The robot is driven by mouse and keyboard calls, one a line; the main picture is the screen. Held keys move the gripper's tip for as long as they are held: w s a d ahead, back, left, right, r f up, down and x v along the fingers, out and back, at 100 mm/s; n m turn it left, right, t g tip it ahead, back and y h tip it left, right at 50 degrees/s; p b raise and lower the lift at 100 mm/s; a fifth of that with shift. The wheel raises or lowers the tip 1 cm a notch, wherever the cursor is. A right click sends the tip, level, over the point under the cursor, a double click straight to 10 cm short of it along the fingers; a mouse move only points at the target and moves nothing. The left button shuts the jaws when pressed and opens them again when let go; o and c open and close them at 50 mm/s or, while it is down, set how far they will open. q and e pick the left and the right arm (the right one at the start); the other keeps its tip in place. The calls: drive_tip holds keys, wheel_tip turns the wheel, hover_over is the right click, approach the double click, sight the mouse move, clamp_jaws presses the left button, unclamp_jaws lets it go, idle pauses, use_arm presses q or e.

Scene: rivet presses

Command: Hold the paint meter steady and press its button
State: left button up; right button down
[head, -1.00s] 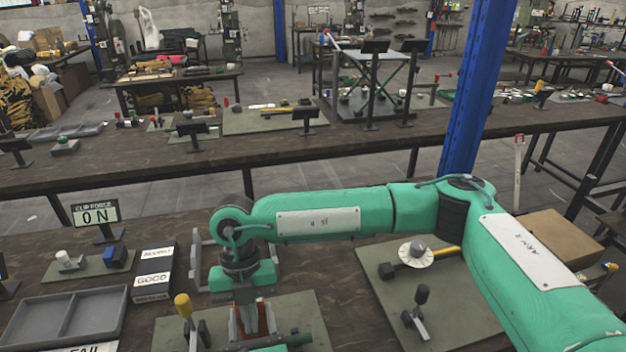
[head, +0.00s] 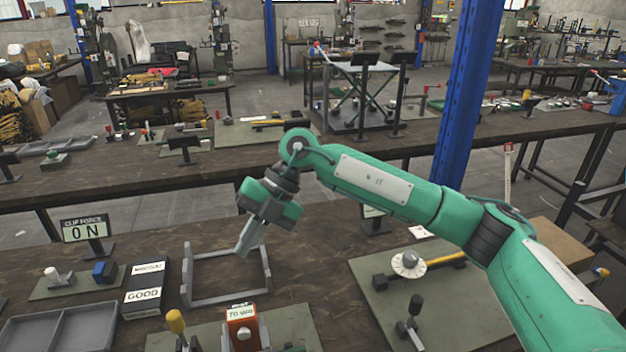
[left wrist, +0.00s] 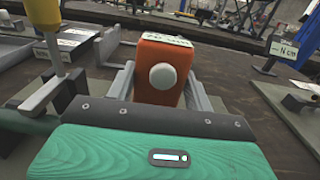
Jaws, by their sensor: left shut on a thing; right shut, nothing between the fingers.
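The paint meter (head: 241,317) is an orange block with a round pale button on its face and a light readout on top, too small to read surely. It stands upright at the bottom of the head view and also shows in the left wrist view (left wrist: 148,92), with its button facing that camera. My left gripper (left wrist: 161,88) is shut on the meter, with a grey finger along each side. My right gripper (head: 249,239) is shut and empty, raised in the air above and behind the meter, clear of it.
A grey open frame (head: 188,284) stands behind the meter. A yellow-handled tool (head: 176,322) is close on its left. A box marked GOOD (head: 145,290), a grey tray (head: 62,325) and a CLIP FORCE display (head: 85,229) are farther left. A black-knobbed clamp (head: 414,308) stands at right.

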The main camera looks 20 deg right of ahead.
use_arm(q)
drive_tip(key=shift+f, duration=0.2)
use_arm(e)
drive_tip(key=w+d+r+m+t+y, duration=0.1)
drive_tip(key=w+d+r+t+y, duration=0.1)
drive_tip(key=d, duration=0.5)
drive_tip(key=w+d+r+m+t+y, duration=0.1)
drive_tip(key=w+d+r+t+y, duration=0.2)
drive_tip(key=w+d, duration=0.4)
drive_tip(key=shift+d+r+t+y, duration=0.15)
drive_tip(key=shift+d+t+y, duration=0.15)
drive_tip(key=shift+d+t, duration=0.2)
use_arm(q)
drive_tip(key=o, duration=1.2)
drive_tip(key=shift+o, duration=0.2)
